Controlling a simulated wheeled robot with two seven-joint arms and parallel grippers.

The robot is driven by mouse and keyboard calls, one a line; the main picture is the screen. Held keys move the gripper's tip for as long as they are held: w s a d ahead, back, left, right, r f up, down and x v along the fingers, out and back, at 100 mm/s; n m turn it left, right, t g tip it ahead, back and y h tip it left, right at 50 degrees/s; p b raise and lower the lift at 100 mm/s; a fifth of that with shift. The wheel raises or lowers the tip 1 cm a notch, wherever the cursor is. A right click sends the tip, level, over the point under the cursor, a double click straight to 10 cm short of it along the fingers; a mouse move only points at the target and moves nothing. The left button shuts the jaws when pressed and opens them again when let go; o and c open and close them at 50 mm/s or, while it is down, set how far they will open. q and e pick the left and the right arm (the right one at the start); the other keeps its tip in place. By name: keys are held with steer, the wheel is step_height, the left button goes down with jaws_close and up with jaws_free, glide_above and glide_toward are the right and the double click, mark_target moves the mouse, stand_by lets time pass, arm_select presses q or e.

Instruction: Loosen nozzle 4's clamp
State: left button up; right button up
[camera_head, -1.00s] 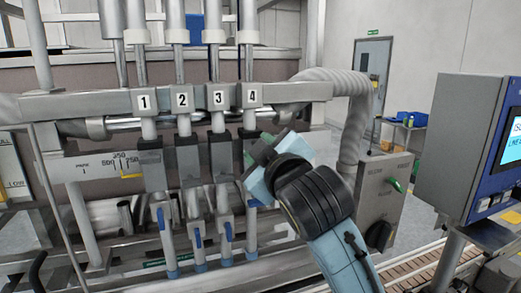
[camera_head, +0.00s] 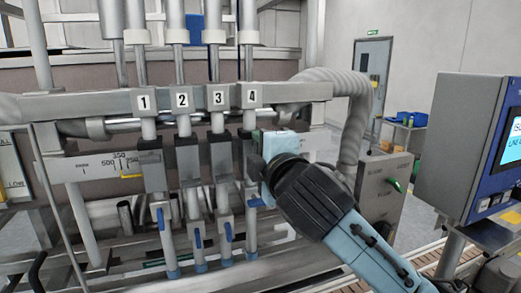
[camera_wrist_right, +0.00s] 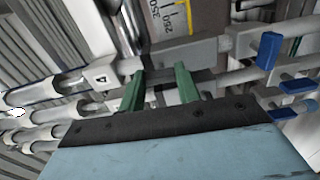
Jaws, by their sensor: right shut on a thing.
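Nozzle 4 hangs under the plate marked 4 (camera_head: 252,95), rightmost of the row in the head view. Its clamp (camera_head: 248,150) is a dark and grey block on the nozzle, partly hidden by my right gripper (camera_head: 262,143). In the wrist view the two green fingers (camera_wrist_right: 160,88) straddle a dark part of the clamp and are shut on it. The plate marked 4 (camera_wrist_right: 99,79) also shows there, left of the fingers. My left gripper is out of view.
Nozzles 1 (camera_head: 145,100), 2 (camera_head: 182,99) and 3 (camera_head: 219,97) stand close on the left, with blue levers (camera_head: 198,239) below. A thick grey hose (camera_head: 350,120) curves down behind my right arm. A blue control panel (camera_head: 475,150) stands at the right.

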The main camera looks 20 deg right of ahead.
steer(key=shift+n, duration=0.3)
steer(key=o, duration=1)
steer(key=shift+s, duration=0.1)
